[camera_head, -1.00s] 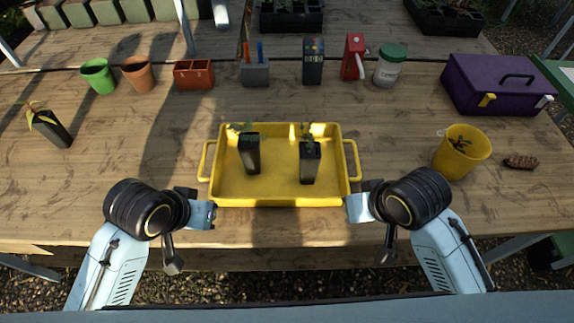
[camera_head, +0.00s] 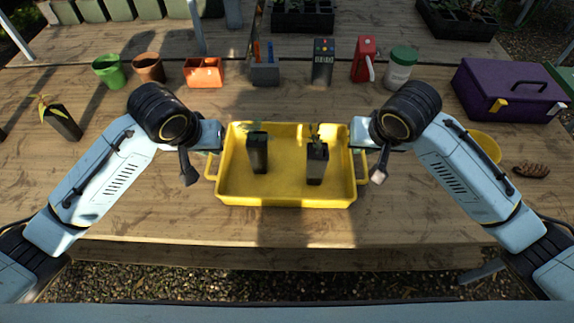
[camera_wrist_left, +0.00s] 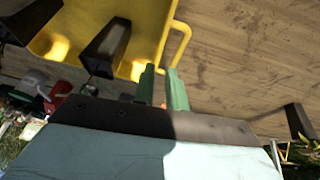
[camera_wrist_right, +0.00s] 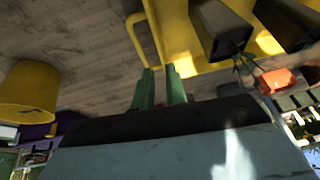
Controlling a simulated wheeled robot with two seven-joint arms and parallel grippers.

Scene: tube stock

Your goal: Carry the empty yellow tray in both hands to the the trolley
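The yellow tray (camera_head: 288,200) lies on the near wooden table with a loop handle at each short end. It is not empty: two dark pots with small plants stand in it, one left (camera_head: 258,153) and one right (camera_head: 317,163). My left gripper (camera_head: 208,138) is at the left handle (camera_head: 211,168) and my right gripper (camera_head: 364,137) at the right handle (camera_head: 363,167). In the left wrist view (camera_wrist_left: 160,76) and right wrist view (camera_wrist_right: 160,76), the green fingers are apart, tips close to the handles. Whether the handles lie between them is unclear. No trolley is recognisable.
A yellow pot (camera_head: 487,146) is partly behind my right arm, near a purple toolbox (camera_head: 500,85) and a brown cone-like object (camera_head: 531,170). The table in front of the tray is clear.

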